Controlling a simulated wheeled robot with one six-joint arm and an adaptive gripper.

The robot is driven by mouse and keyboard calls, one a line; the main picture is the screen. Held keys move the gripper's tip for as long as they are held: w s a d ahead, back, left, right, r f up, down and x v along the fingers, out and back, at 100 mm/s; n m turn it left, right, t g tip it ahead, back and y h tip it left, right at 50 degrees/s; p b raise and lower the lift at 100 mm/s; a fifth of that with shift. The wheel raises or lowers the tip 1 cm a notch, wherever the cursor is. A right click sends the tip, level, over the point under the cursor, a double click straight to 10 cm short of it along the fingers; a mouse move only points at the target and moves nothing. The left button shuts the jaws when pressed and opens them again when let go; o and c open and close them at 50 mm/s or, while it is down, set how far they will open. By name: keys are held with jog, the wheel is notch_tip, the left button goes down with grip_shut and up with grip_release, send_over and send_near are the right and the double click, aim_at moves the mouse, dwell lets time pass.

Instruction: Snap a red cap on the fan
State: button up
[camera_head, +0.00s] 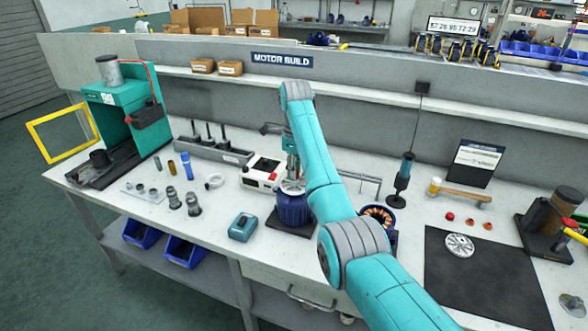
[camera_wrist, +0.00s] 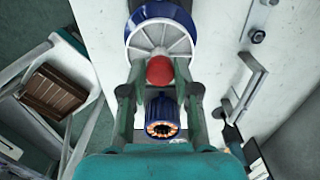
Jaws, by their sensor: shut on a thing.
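My gripper (camera_wrist: 160,84) is shut on a red cap (camera_wrist: 160,70), held between its two fingertips in the wrist view. A pale spoked fan (camera_wrist: 145,42) lies just beyond the cap, on the end of a blue motor (camera_wrist: 170,10). I cannot tell whether the cap touches the fan. In the head view my gripper (camera_head: 291,172) points down above the blue motor (camera_head: 292,210), and the fan's rim (camera_head: 291,188) shows on top. The held cap is hard to make out there. Other red caps lie on the bench at the right (camera_head: 450,216).
A second spoked fan (camera_head: 459,245) lies on a black mat (camera_head: 490,285). An open motor with copper windings (camera_head: 380,215) stands right of the blue motor. A hammer (camera_head: 460,191) lies at right.

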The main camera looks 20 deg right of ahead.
jog(key=shift+f, duration=0.65)
dwell(2.3)
jog(key=o, duration=1)
